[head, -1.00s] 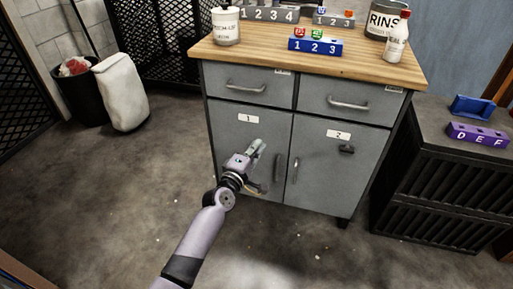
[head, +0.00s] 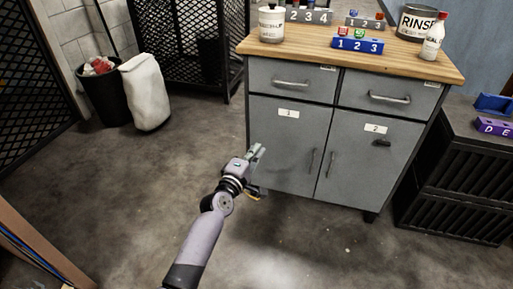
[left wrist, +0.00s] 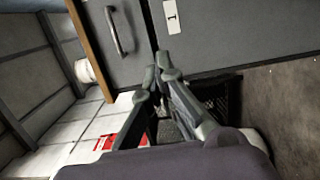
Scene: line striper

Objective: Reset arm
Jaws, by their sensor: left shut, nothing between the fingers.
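My left gripper (head: 255,172) shows in the middle of the head view, in front of the left edge of a grey cabinet (head: 285,160). It is shut and empty. In the left wrist view its fingers (left wrist: 160,78) meet in front of the cabinet, near the door with label 1 (left wrist: 171,16). Both cabinet doors and both drawers look closed. Whether the gripper touches the cabinet cannot be told. My right gripper is not in view.
The cabinet's wooden top (head: 340,62) holds a white canister (head: 271,24), a blue numbered block (head: 357,44), a RINSE can (head: 417,22) and a bottle (head: 433,38). A black bin (head: 104,95) and white sack (head: 146,92) stand left. Dark crates (head: 455,190) stand right. The floor between is clear.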

